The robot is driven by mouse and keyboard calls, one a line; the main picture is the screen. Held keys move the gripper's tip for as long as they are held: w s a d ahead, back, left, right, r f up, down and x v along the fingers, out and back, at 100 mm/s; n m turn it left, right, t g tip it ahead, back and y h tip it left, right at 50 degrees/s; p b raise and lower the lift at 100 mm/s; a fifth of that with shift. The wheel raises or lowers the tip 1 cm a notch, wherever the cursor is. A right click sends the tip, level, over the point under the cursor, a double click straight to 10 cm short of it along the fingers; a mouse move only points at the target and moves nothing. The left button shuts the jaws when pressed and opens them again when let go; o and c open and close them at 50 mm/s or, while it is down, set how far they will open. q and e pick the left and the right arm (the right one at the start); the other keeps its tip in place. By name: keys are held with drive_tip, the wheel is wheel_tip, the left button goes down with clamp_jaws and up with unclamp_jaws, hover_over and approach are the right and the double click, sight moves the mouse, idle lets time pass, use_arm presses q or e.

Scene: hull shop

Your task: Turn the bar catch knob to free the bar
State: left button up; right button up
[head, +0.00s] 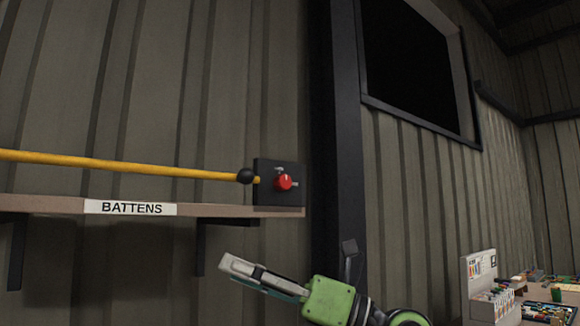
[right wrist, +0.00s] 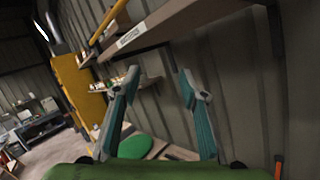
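The red catch knob (head: 284,182) sits on a dark square plate (head: 263,194) at the right end of the shelf in the head view. The yellow bar (head: 120,164) runs across above the shelf, and its black ball (head: 245,176) is close beside the plate. My right gripper (head: 232,271) is below the shelf, to the lower left of the knob and apart from it. In the right wrist view my right gripper (right wrist: 158,86) is open, with nothing between its fingers. That view shows the bar (right wrist: 108,22) but not the knob. My left gripper is not in view.
The shelf (head: 235,210) carries a BATTENS label (head: 130,208) and stands on dark brackets (head: 201,247). A dark post (head: 337,120) rises just right of the plate. A cluttered bench (head: 545,292) lies at the far right. In the right wrist view a yellow cabinet (right wrist: 80,85) stands at the left.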

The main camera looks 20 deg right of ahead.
drive_tip(key=s+d+r+n+t+h+p, duration=0.1)
drive_tip(key=d+r+n+t+h+p, duration=0.15)
drive_tip(key=d+r+h, duration=0.6)
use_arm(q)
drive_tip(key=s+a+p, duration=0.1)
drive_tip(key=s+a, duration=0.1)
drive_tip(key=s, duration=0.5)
use_arm(e)
drive_tip(key=m+t+h, duration=0.3)
approach(287, 181)
drive_tip(key=p+x, duration=0.4)
drive_tip(key=x, duration=0.3)
drive_tip(key=shift+w+a+r+p, duration=0.1)
drive_tip(key=shift+w+a+p, duration=0.1)
drive_tip(key=shift+p, duration=0.2)
drive_tip(key=shift+w+a, duration=0.25)
drive_tip(key=shift+w, duration=0.4)
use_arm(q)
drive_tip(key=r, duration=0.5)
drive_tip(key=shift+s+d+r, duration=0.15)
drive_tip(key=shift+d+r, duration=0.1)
use_arm(e)
drive_tip(key=c, duration=1.1)
